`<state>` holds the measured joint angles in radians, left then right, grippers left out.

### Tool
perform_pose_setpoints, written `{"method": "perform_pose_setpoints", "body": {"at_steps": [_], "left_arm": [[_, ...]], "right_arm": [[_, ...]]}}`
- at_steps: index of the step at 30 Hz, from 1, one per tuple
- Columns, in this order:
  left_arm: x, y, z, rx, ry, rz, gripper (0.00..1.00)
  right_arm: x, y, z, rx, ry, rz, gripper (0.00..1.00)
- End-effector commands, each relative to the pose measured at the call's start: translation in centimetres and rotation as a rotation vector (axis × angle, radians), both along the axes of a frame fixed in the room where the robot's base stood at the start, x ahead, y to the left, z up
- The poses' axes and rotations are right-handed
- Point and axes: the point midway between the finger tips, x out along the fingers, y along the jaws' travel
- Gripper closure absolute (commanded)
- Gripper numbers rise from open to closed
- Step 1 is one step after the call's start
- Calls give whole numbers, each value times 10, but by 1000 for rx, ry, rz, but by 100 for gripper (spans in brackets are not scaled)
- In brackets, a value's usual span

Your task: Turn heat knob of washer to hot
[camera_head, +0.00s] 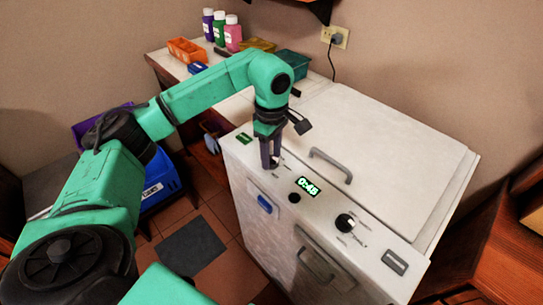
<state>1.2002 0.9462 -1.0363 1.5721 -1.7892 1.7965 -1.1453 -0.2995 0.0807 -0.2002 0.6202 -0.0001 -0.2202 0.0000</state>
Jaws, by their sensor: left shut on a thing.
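The white washer (262,185) stands at the centre right with its control panel on the front top edge. My left gripper (271,166) points down at the left part of the panel and is shut on the knob there. The fingers hide most of that knob, so its pointer and setting cannot be read. A second, dark knob (345,222) with small marks around it sits right of the lit display (307,186), which reads 0:45. The marks are too small to read. My right gripper is not in view.
A small black button (295,198) is below the display. The lid handle (331,164) rises behind the panel. Bottles (220,29) and bins (187,50) stand on the back counter. A blue bin (160,186) is left of the washer. A dark mat (194,246) lies on the floor.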

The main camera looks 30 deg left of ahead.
Motion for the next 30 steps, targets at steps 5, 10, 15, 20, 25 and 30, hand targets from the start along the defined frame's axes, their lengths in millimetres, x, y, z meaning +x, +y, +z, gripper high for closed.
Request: {"method": "perform_pose_setpoints", "body": {"at_steps": [5,10,15,20,25,30], "left_arm": [[2,0,2,-2,-10,-162,100],[2,0,3,-2,-11,-322,100],[2,0,3,-1,-12,-472,100],[2,0,3,-1,-12,-589,100],[2,0,4,0,-12,-679,100],[2,1,4,0,-12,-731,100]], "right_arm": [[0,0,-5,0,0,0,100],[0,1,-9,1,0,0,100],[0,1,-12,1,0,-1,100],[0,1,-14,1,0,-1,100],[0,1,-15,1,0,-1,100],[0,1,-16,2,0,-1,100]]}}
